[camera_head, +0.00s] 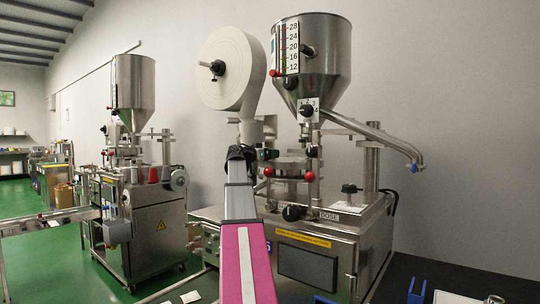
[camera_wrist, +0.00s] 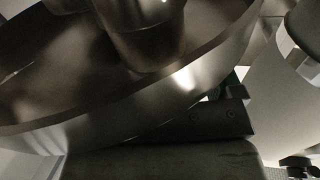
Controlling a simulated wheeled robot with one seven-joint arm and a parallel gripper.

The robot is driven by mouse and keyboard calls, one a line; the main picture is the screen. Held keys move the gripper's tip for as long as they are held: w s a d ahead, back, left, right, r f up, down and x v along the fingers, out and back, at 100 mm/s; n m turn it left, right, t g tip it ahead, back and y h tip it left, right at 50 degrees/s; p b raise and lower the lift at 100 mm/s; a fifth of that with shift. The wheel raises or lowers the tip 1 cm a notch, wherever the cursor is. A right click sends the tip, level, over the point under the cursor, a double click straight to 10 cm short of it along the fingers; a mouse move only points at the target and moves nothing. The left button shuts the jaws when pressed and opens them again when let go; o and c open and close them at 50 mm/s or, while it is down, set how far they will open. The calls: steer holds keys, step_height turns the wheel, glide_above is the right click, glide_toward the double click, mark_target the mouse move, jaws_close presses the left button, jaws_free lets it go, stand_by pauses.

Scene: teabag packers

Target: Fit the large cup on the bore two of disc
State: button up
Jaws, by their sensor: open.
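The round metal disc (camera_wrist: 60,105) fills much of the wrist view, seen close up and tilted in the picture, with a raised shiny rim. A steel cup-like cylinder (camera_wrist: 145,38) stands over it at the top, cut by the frame edge; I cannot tell whether it is the large cup. Bore two cannot be made out. My gripper (camera_head: 240,155) is a small dark shape at the end of my arm in the head view, beside the machine's disc area (camera_head: 292,164). It is open, and I see nothing held between its fingers.
The near packing machine carries a steel hopper (camera_head: 310,60), a white paper roll (camera_head: 232,68) and red-knobbed posts close to my gripper. A second packer (camera_head: 150,220) stands left on the green floor (camera_head: 30,240). A dark table (camera_head: 440,280) is at lower right.

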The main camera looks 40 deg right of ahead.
steer(key=a, duration=1)
steer(key=shift+s, duration=0.25)
